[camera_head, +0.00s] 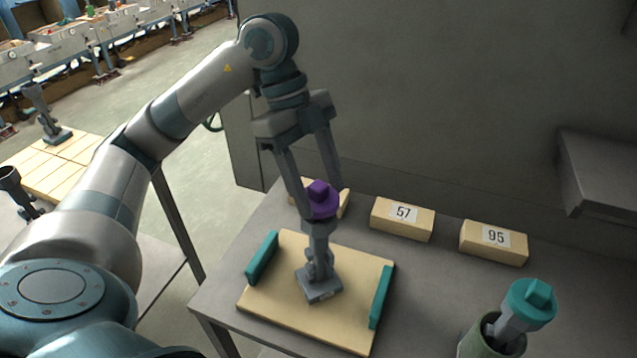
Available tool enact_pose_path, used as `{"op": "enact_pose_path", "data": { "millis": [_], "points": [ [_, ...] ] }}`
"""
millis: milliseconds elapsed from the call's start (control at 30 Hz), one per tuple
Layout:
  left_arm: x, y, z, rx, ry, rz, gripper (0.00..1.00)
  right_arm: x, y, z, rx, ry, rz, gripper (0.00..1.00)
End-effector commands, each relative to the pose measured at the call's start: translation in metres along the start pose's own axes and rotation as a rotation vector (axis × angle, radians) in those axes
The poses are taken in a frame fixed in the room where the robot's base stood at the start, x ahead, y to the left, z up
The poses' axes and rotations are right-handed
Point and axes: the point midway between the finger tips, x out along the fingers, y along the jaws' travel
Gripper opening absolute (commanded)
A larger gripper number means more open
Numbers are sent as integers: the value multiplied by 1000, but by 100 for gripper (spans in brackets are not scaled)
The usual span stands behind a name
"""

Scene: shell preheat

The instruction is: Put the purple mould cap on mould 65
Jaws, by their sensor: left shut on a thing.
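The purple mould cap (321,200) is between the fingers of my left gripper (317,198), which is shut on it. The cap is directly over the top of an upright grey mould (318,262); I cannot tell whether it is seated or just above. This mould stands on a pale wooden board (275,298) with two teal side rails. No number 65 is readable. A pale block (343,204) behind the cap is largely hidden, and its label cannot be read. My right gripper is not in view.
Pale blocks marked 57 (402,218) and 95 (493,242) stand along the back of the grey table. A teal-capped grey piece (528,305) leans in a green cup (478,345) at lower right. Other grey moulds (45,112) stand at left. A grey ledge (603,172) juts out at right.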

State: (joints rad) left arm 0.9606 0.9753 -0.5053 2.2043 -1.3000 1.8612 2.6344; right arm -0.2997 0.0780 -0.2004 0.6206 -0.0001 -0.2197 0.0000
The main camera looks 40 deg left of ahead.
Motion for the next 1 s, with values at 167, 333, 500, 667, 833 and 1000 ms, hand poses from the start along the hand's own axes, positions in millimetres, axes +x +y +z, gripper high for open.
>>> {"op": "enact_pose_path", "data": {
  "millis": [167,333,500,667,833,1000],
  "points": [
    [10,0,4,0,0,-1,33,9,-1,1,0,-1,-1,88],
    [11,0,4,0,0,-1,33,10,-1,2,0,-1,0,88],
    [10,0,4,0,0,-1,33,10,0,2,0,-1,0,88],
    [10,0,4,0,0,-1,33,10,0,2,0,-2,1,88],
    [10,0,4,0,0,-1,33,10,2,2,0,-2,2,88],
    [10,0,4,0,0,-1,33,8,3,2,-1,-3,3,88]
  ]
}}
